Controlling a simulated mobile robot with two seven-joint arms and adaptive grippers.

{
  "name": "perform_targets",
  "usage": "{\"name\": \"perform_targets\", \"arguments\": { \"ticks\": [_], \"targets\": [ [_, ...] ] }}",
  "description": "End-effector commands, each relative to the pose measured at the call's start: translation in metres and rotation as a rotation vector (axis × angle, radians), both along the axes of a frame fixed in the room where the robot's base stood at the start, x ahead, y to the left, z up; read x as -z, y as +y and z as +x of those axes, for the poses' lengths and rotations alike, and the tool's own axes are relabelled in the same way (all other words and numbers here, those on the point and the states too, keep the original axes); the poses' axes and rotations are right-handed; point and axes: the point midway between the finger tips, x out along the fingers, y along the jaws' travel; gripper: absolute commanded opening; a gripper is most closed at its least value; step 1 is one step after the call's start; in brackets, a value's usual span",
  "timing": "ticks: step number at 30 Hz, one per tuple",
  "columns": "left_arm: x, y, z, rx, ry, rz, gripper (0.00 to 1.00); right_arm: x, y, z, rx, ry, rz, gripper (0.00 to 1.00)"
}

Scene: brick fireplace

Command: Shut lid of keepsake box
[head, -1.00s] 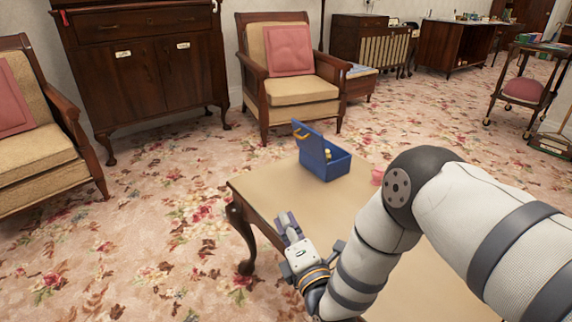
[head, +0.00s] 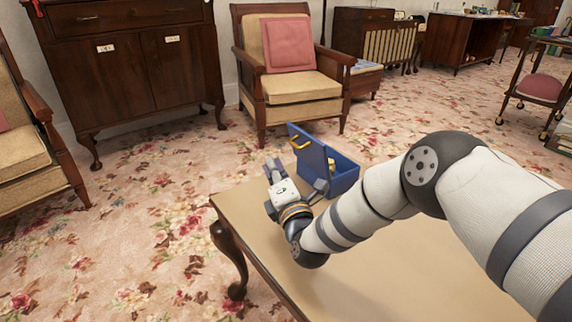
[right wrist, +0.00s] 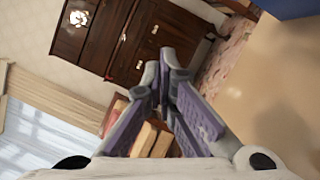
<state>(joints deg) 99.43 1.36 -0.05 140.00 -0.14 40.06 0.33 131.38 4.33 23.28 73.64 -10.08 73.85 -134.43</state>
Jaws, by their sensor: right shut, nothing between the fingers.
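The blue keepsake box (head: 346,176) sits on the tan table. Its lid (head: 308,152) stands open and upright on the box's left side, with a yellow handle (head: 300,144) on its outer face. Something yellow shows inside the box. My right gripper (head: 272,166) is shut and empty, just left of the lid and apart from it as far as I can tell. Its fingertips (right wrist: 162,66) meet in the right wrist view, where a blue patch of the box (right wrist: 283,8) shows at the top right corner. My left gripper is not in view.
The table (head: 390,265) is bare in front of the box; my right arm crosses over it. An armchair with a pink cushion (head: 289,45) stands behind, and a dark cabinet (head: 130,75) stands at the back left. Floral carpet surrounds the table.

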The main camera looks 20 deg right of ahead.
Motion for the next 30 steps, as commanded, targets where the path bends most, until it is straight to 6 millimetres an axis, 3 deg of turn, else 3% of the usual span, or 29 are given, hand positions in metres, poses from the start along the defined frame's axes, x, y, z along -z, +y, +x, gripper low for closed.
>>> {"name": "perform_targets", "arguments": {
  "ticks": [1, 6, 30],
  "targets": [
    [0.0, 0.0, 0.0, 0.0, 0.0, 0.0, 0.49, -0.004, -0.013, 0.002, 0.006, 0.001, -0.001, 0.0],
    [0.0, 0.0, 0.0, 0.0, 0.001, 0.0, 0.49, -0.014, -0.029, 0.006, 0.004, 0.001, -0.001, 0.0],
    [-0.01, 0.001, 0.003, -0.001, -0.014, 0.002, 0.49, -0.024, -0.037, 0.009, 0.001, 0.02, 0.057, 0.0]
  ]
}}
